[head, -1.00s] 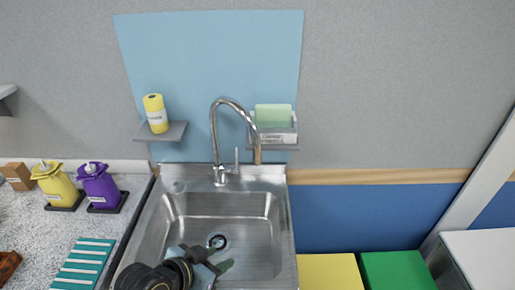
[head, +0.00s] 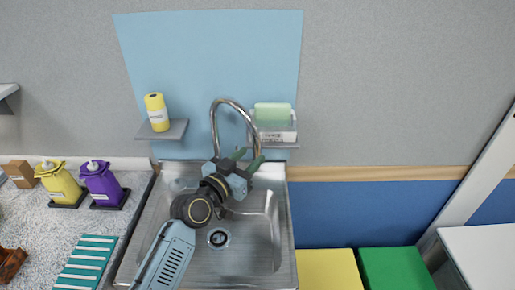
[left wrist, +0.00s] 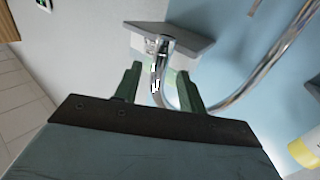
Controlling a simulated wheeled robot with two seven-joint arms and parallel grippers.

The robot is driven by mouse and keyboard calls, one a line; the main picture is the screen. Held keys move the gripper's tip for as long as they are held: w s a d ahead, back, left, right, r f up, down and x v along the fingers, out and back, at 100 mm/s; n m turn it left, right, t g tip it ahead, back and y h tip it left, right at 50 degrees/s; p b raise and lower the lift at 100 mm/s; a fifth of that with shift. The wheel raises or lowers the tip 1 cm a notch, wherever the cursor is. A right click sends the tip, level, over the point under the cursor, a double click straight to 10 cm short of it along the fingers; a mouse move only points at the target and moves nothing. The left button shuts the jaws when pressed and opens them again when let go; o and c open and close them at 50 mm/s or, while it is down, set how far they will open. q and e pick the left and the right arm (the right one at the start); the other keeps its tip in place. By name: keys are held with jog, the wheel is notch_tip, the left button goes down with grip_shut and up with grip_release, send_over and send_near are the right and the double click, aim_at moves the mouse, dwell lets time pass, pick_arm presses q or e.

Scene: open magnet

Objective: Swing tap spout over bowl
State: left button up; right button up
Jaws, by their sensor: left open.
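The chrome tap (head: 213,122) stands at the back of the steel sink, its curved spout arching right. The spout's hanging end is near the fingers of my left gripper (head: 247,158). In the left wrist view, the spout (left wrist: 158,78) runs between the two green fingers of the open left gripper (left wrist: 158,84), with a gap on each side. The gripper hides the tap's base and lever in the head view. I see no bowl in either view. My right gripper is not in view.
The sink basin (head: 255,245) is empty. Yellow and purple dispensers (head: 100,183) and a teal striped mat (head: 87,262) are on the left counter.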

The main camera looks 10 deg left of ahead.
aim_at(255, 153)
pick_arm(q)
jog(key=shift+x, duration=2.15)
grip_shut()
